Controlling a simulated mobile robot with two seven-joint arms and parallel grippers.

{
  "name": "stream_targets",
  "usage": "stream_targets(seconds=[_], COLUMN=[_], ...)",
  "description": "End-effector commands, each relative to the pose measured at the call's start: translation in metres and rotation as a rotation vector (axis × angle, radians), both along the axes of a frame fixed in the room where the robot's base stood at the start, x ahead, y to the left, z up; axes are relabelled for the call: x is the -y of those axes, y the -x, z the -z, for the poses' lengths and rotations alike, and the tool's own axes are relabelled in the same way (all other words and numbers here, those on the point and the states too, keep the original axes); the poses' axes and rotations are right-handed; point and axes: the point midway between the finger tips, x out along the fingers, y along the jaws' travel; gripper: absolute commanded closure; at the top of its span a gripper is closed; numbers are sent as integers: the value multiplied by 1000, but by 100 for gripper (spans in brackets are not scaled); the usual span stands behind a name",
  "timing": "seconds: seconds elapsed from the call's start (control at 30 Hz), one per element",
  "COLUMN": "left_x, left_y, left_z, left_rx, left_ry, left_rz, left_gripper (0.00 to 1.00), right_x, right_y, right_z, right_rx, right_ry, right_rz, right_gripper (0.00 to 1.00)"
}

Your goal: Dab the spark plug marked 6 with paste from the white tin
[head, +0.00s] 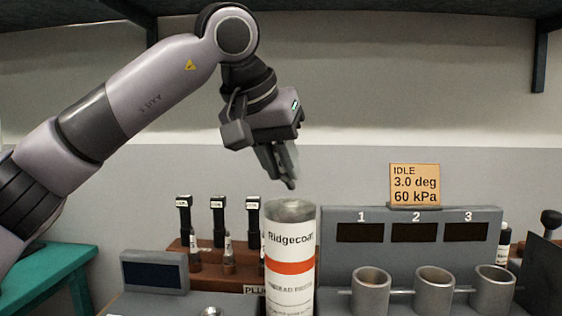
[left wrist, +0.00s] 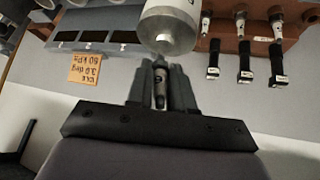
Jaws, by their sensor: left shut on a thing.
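The white tin (head: 291,280), with an orange band and the words "Ridgecoat" and "thread paste", stands upright in the middle front. Its top shows grey paste (head: 290,208). My left gripper (head: 285,172) is above the tin, fingers pointing down. In the left wrist view, my left gripper (left wrist: 160,85) is shut on a spark plug (left wrist: 160,90), whose end points toward the tin (left wrist: 178,20). The plug looks close to the tin's top; I cannot tell whether they touch. I cannot read a mark on the held plug. My right gripper is not in view.
A brown plug rack (head: 220,278) stands left of the tin, with spark plugs and several black labelled pieces (head: 217,222). A grey panel (head: 345,222) numbered 1 to 3 is on the right, with metal cups (head: 371,290) before it. An orange sign (head: 414,184) reads "IDLE 3.0 deg 60 kPa".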

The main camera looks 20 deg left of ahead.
Motion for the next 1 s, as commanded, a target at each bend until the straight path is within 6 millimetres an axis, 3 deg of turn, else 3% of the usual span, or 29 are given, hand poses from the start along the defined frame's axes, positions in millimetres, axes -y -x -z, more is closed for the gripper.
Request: stream_targets(seconds=[1.0], left_x=[0], left_y=[0], left_z=[13], left_rx=[0], left_ry=[1], left_rz=[-1], left_gripper=[100], right_x=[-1], right_y=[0], right_z=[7], right_rx=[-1], right_ry=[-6], right_rz=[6], right_gripper=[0])
